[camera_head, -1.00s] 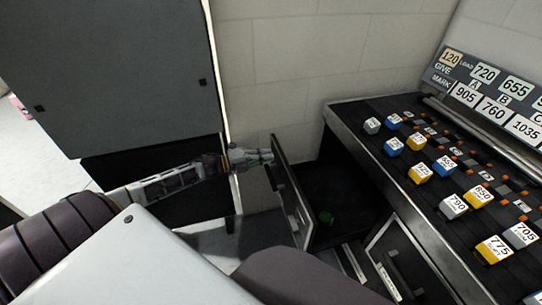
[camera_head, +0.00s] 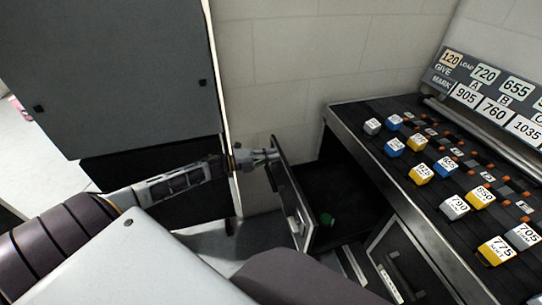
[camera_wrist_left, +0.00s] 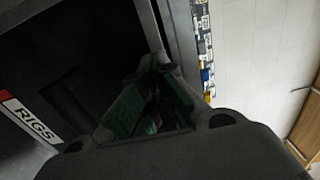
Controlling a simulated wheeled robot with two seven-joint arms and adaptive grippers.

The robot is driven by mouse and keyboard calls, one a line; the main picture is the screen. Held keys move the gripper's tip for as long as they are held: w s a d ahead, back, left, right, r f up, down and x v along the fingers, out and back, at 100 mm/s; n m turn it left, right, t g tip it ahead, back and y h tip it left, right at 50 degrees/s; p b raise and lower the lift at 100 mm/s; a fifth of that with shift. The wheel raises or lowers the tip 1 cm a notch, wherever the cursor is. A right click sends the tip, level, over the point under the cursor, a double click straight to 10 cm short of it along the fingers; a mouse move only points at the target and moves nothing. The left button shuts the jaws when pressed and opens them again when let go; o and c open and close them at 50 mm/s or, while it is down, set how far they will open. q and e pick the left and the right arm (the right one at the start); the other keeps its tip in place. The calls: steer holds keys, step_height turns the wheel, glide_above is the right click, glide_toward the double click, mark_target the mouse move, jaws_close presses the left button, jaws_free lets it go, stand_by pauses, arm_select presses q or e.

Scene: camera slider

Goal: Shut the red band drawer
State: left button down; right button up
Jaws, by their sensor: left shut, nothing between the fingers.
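The open drawer (camera_head: 345,190) sticks out of the dark cabinet below the slider bench, with a small green item (camera_head: 326,219) inside it. Its front panel (camera_head: 290,196) faces left. In the left wrist view the drawer front (camera_wrist_left: 85,70) is dark, with a red and white label reading RIGS (camera_wrist_left: 28,118). My left gripper (camera_head: 274,156) is shut and empty at the upper far corner of the drawer front; it appears to touch or nearly touch the outer face. The left wrist view shows its fingers (camera_wrist_left: 158,68) together near the panel's edge. My right gripper is not in view.
A second drawer or door front (camera_head: 397,262) with a handle lies nearer me in the cabinet. Several numbered blocks stand on the bench top (camera_head: 345,108). A large grey panel (camera_head: 110,70) stands at the left, close to my left arm. A pale wall is behind.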

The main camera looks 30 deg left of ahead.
arm_select(q)
steer(key=b+x, duration=0.3)
steer(key=x, duration=2.2)
steer(key=shift+b, duration=0.3)
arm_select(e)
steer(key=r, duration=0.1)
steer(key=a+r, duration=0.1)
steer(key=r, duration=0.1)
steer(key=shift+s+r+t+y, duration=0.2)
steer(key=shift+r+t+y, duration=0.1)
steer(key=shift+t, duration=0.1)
arm_select(q)
steer(key=shift+s+f, duration=0.1)
steer(key=shift+s, duration=0.05)
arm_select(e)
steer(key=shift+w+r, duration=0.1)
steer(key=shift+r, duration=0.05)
